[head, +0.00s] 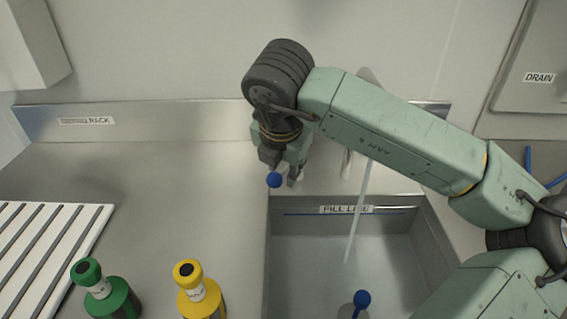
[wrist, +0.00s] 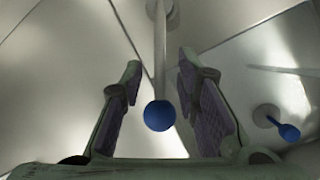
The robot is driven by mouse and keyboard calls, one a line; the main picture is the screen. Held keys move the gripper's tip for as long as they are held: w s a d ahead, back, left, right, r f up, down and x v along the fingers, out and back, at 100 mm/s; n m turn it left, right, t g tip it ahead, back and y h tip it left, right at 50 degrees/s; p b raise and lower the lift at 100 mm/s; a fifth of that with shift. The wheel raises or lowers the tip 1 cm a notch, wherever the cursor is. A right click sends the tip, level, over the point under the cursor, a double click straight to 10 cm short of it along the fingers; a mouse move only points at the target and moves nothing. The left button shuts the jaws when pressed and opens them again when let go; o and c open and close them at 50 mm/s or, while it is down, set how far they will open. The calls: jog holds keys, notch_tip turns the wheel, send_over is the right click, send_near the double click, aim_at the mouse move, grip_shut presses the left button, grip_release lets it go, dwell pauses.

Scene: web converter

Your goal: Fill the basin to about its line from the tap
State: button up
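My gripper (head: 283,168) is over the back left corner of the basin, fingers pointing down. In the wrist view my gripper (wrist: 159,70) is open, with the blue ball knob (wrist: 160,115) of a rod between its fingers and a gap on both sides. The knob also shows in the head view (head: 274,180). A thin pale stream (head: 357,215) falls into the steel basin (head: 300,255) beside a short metal spout (head: 347,163), partly hidden by my arm. The FILL LINE label (head: 346,209) and a blue line are high on the back wall. The water level is hard to tell.
A second blue knob (head: 362,298) stands on a round grey piece in the basin. Green (head: 110,295) and yellow (head: 198,292) bottles stand left of the basin, with a white slatted rack (head: 45,245) farther left. The counter behind them is clear. A DRAIN panel (head: 539,77) is at right.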

grip_shut()
dwell(0.3)
dwell(0.6)
